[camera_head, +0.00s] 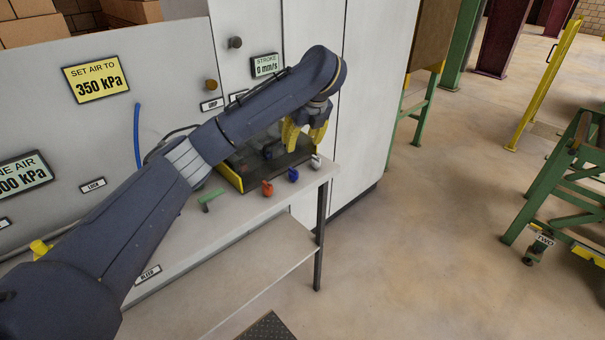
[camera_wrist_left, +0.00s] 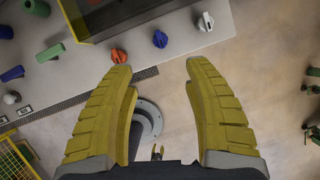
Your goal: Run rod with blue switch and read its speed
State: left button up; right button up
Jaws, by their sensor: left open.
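The blue switch (camera_head: 293,174) is a small knob on the grey bench top, between a red-orange switch (camera_head: 267,188) and a pale grey switch (camera_head: 315,162). My left gripper (camera_head: 305,134) has yellow fingers and is above the bench near these switches. In the left wrist view the blue switch (camera_wrist_left: 160,39) lies just beyond the gap between the open, empty fingertips (camera_wrist_left: 160,72). The speed display (camera_head: 266,66) reads "STROKE 0 mm/s". I cannot make out the rod clearly; my arm covers part of the area behind the switches. My right gripper is not seen.
A dark, yellow-edged tray (camera_head: 230,178) sits behind the switches. A green handle (camera_head: 210,199) lies left of them. Signs read "SET AIR TO 350 kPa" (camera_head: 96,78) and line air (camera_head: 24,175). Open floor (camera_head: 420,240) lies to the right, before a green stand (camera_head: 560,185).

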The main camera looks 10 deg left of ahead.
aim_at(294, 172)
pick_arm(q)
jog(key=x, duration=1.7)
jog(key=shift+s+d+f, duration=0.1)
jog(key=shift+f, duration=0.2)
grip_shut()
